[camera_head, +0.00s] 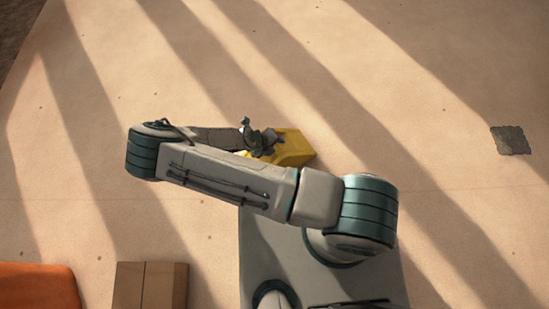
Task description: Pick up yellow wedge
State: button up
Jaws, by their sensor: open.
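The yellow wedge (295,149) lies on the sandy floor near the middle of the head view. Its left part and near side are partly hidden behind my arm and gripper. My gripper (266,143) is open at the left end of the wedge, overlapping it in this view. I cannot tell whether the fingers touch the wedge or stand around it. A small yellow patch also shows just left of the gripper, above my forearm.
A brown block (150,286) stands at the bottom left, with an orange object (38,287) left of it, cut off by the frame. A dark grey rough patch (510,140) lies at the far right. The floor behind the wedge is clear, crossed by long shadows.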

grip_shut()
jog(key=shift+w+r, duration=0.1)
dwell(1.3)
